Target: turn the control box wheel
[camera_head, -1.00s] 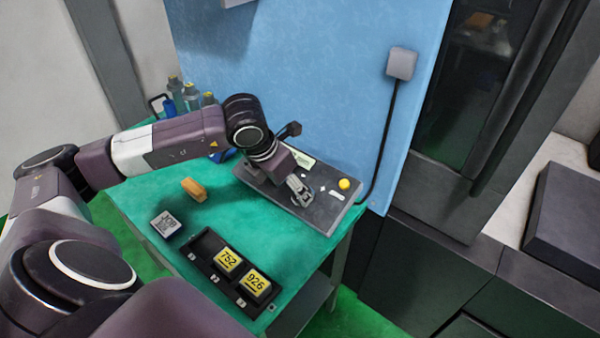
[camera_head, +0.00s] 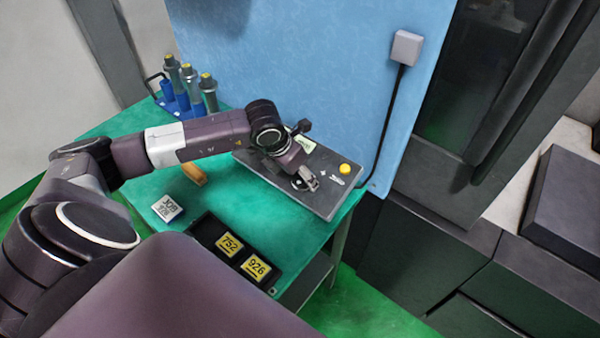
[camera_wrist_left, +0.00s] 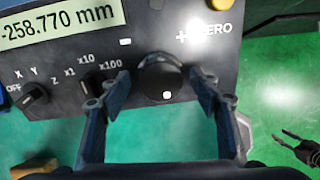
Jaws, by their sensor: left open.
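The dark grey control box (camera_head: 327,203) lies on the green table by the blue panel. In the left wrist view, its round black wheel (camera_wrist_left: 158,80) faces the camera, with a white mark at its lower edge. My left gripper (camera_head: 308,180) is over the box in the head view. In the left wrist view my left gripper (camera_wrist_left: 160,74) is open, with one finger on each side of the wheel. Gaps show beside the wheel, but contact cannot be told. The box's display (camera_wrist_left: 60,25) reads -258.770 mm. My right gripper is not in view.
Two smaller knobs (camera_wrist_left: 34,95) and a yellow button (camera_head: 345,168) are on the box. A black tray (camera_head: 215,235) with yellow number labels, a white block (camera_head: 167,208), an orange-brown piece (camera_head: 194,174) and a blue holder (camera_head: 180,105) with tool holders share the table (camera_head: 255,207).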

